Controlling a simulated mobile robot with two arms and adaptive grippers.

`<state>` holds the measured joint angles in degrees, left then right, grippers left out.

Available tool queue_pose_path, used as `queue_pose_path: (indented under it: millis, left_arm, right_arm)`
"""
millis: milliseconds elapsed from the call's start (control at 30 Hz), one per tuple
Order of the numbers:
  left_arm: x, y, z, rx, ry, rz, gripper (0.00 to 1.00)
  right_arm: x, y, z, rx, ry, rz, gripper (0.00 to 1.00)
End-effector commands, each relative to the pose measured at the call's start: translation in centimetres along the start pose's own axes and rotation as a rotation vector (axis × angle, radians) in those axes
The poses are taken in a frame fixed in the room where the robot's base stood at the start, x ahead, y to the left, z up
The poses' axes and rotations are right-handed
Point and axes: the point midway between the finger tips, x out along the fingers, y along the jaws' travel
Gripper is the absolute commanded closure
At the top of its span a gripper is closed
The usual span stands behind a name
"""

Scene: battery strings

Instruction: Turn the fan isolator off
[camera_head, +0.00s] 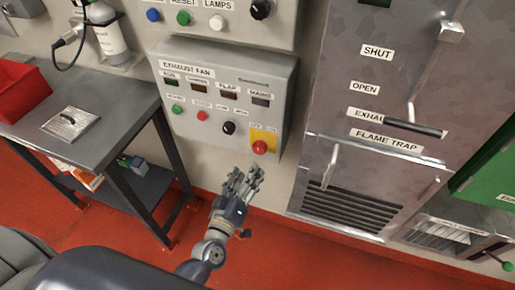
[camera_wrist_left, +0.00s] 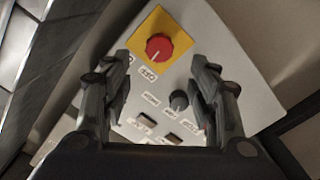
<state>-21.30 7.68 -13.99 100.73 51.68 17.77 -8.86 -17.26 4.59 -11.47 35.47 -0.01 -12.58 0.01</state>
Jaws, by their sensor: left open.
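The fan isolator is a red rotary knob (camera_head: 260,147) on a yellow plate (camera_head: 263,134) at the lower right of the grey exhaust fan panel (camera_head: 222,98). In the left wrist view the red knob (camera_wrist_left: 158,47) sits near the top centre, with a light mark towards its lower left. My left gripper (camera_head: 243,177) is open and empty, just below the panel in the head view. In the left wrist view its two fingers (camera_wrist_left: 161,70) stand apart on either side, with the knob showing beyond and between them, untouched. My right gripper is out of view.
A black selector knob (camera_head: 228,128) and small green and red buttons sit left of the isolator. A grey metal table (camera_head: 105,105) stands at the left. A metal flame trap cabinet (camera_head: 375,110) with protruding handles stands at the right. The floor below the panel is open.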

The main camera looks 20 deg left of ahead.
Motion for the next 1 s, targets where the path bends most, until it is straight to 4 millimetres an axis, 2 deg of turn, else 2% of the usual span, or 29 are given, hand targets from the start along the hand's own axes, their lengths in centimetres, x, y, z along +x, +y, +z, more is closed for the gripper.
queue_pose_path:
  millis: [400, 533, 700, 1000]
  left_arm:
    - [6.9, 0.2, -0.2, -0.005, 0.003, 0.002, 0.46]
    - [8.6, 0.1, -0.1, -0.004, 0.001, 0.002, 0.46]
    - [9.8, 0.1, -0.1, -0.005, 0.001, 0.002, 0.46]
    - [10.1, 0.1, 0.0, -0.005, 0.000, 0.001, 0.46]
  right_arm:
    - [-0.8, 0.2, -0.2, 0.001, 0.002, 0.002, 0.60]
    - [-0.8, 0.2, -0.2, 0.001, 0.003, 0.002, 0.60]
    - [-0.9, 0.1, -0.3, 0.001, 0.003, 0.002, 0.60]
    - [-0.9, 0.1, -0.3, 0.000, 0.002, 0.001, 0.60]
